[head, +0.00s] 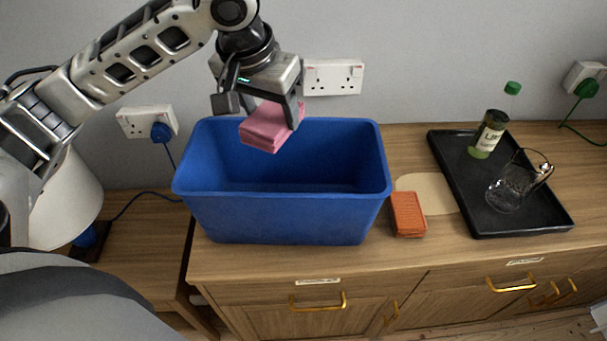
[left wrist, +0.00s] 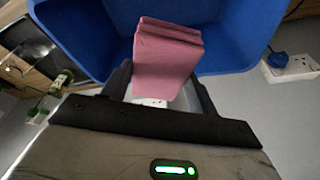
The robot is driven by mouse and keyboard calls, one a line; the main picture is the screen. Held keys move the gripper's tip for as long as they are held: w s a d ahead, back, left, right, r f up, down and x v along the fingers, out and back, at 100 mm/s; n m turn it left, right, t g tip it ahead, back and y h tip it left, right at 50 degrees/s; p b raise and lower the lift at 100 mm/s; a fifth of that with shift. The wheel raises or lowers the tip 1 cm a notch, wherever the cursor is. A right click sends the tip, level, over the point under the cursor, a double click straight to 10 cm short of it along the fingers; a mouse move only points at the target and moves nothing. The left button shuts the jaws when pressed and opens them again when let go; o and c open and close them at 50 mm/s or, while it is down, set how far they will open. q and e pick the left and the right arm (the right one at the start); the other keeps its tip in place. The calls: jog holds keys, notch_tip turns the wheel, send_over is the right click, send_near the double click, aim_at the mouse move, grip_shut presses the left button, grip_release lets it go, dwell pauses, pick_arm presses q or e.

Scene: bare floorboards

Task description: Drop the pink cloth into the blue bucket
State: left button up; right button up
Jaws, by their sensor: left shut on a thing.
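The pink cloth (head: 268,127) is a folded stack held by my left gripper (head: 270,104), whose jaws are shut on it. The cloth hangs above the blue bucket (head: 282,218), near its back part, and overlaps the bucket's opening in the head view. In the left wrist view the pink cloth (left wrist: 166,62) sits between the fingers of my left gripper (left wrist: 160,88), with the blue bucket (left wrist: 243,40) behind it. The bucket is a rectangular tub on the wooden cabinet top and looks empty where its inside shows. My right gripper is not in view.
An orange cloth or sponge stack (head: 408,214) lies just right of the bucket, next to a pale round mat (head: 428,190). A black tray (head: 545,222) holds a green-capped bottle (head: 489,133) and a glass jug (head: 507,192). A white lamp (head: 66,205) stands left.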

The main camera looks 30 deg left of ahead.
pick_arm(q)
jog(key=f, duration=0.4)
jog(key=shift+s+f, duration=0.1)
jog(key=shift+s, duration=0.3)
jog(key=shift+f, duration=0.7)
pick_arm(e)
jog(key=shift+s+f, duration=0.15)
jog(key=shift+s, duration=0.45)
pick_arm(q)
jog(key=o, duration=1.1)
jog(key=shift+c, duration=0.2)
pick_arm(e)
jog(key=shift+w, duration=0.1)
pick_arm(q)
jog(key=shift+r, duration=0.15)
jog(key=v, duration=1.5)
jog(key=shift+s+r, duration=0.15)
jog(key=shift+r, duration=0.2)
jog(key=shift+a, duration=0.1)
